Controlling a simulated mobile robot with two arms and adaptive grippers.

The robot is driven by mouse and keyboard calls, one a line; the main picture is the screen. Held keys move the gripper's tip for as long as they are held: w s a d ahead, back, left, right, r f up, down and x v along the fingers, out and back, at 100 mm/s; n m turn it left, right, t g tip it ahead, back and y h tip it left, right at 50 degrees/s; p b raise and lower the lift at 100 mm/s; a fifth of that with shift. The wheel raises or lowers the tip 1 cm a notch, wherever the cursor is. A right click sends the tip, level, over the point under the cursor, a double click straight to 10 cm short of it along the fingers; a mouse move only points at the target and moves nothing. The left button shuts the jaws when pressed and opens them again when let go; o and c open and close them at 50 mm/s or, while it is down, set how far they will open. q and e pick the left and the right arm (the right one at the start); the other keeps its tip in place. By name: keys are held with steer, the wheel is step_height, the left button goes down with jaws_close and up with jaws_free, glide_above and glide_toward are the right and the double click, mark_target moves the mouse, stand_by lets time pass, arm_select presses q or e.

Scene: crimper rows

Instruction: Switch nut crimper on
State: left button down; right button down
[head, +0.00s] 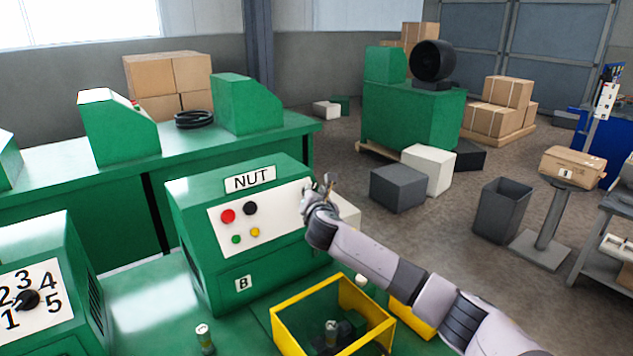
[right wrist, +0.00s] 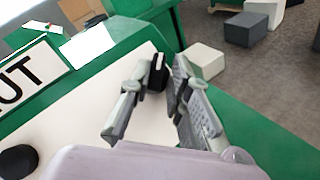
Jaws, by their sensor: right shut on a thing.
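The nut crimper (head: 275,265) is a green machine with a "NUT" label (head: 249,179) and a "B" plate. Its white panel (head: 275,215) carries a red button (head: 228,216), a black knob (head: 250,208), a small green button (head: 236,239) and a yellow one (head: 255,232). My right gripper (head: 317,190) is at the panel's right end. In the right wrist view its fingers (right wrist: 162,82) are shut on a small black switch (right wrist: 157,76) near the panel's edge. The switch's on or off position cannot be told. My left gripper is not in view.
A yellow-rimmed bin (head: 297,301) stands in front of the crimper. A green machine with a numbered dial (head: 27,299) is at left. Green benches with more machines stand behind. Boxes (head: 397,188) and a grey bin (head: 499,210) stand on the floor at right.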

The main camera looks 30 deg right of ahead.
steer(key=m+g+p, duration=0.1)
steer(key=r+m+g+h+p, duration=0.1)
steer(key=m+p, duration=0.1)
steer(key=a+m+g+p, duration=0.1)
steer(key=m+p, duration=0.1)
steer(key=shift+w+r+h, duration=0.25)
steer(key=shift+r+h, duration=0.1)
steer(key=shift+h, duration=0.05)
steer(key=m+g+p, duration=0.1)
steer(key=m, duration=0.1)
steer(key=shift+w+m+g+p, duration=0.1)
steer(key=shift+m+g+p, duration=0.2)
steer(key=shift+w+d+m+g+p, duration=0.1)
steer(key=shift+m+g+p, duration=0.55)
steer(key=shift+m, duration=0.25)
steer(key=shift+h, duration=0.3)
